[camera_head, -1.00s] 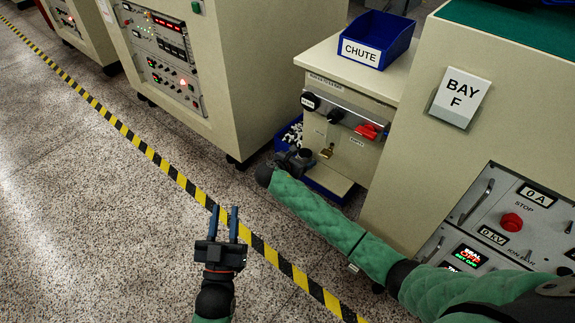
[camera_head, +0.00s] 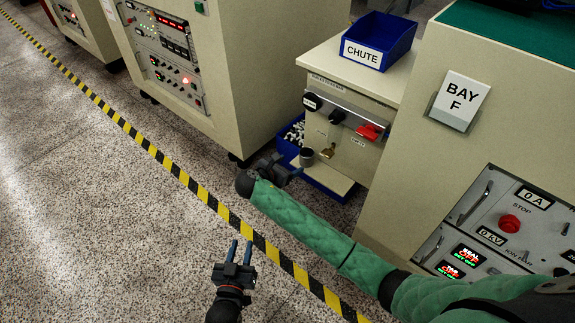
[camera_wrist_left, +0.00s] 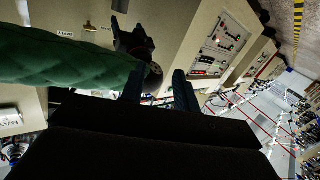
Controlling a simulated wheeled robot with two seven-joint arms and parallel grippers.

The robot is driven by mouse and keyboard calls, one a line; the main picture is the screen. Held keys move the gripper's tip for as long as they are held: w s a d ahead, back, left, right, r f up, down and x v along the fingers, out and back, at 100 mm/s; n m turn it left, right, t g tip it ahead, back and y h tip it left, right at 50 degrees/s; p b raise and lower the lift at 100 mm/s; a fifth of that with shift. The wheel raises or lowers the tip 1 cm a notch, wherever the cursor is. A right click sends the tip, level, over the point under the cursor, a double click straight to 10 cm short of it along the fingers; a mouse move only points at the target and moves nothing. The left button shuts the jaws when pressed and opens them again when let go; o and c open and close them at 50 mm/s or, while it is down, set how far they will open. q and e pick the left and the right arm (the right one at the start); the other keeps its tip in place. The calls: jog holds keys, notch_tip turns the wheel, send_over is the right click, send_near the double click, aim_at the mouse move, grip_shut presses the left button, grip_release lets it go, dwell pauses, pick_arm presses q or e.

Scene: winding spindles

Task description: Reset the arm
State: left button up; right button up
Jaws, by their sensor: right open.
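My left gripper (camera_head: 241,246) is over the speckled floor near the striped tape, with its two blue fingers parallel and apart. It also shows in the left wrist view (camera_wrist_left: 158,85), with nothing between the fingers. My right arm (camera_head: 310,225) in its green sleeve reaches in from the right. My right gripper (camera_head: 287,172) is open in front of the small cabinet (camera_head: 366,160), partly hidden by its own wrist. A grey cylinder (camera_head: 307,157) shows close to its fingertips; I cannot tell whether they touch.
A blue CHUTE bin (camera_head: 380,40) stands on the small cabinet. A blue tray (camera_head: 326,187) sits low at its front, and a bin of white pieces (camera_head: 295,133) is beside it. The BAY F cabinet (camera_head: 410,155) stands at right. Floor at left (camera_head: 80,200) is clear.

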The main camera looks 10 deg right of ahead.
pick_arm(q)
jog(key=shift+f, duration=0.3)
jog(key=shift+s, duration=0.1)
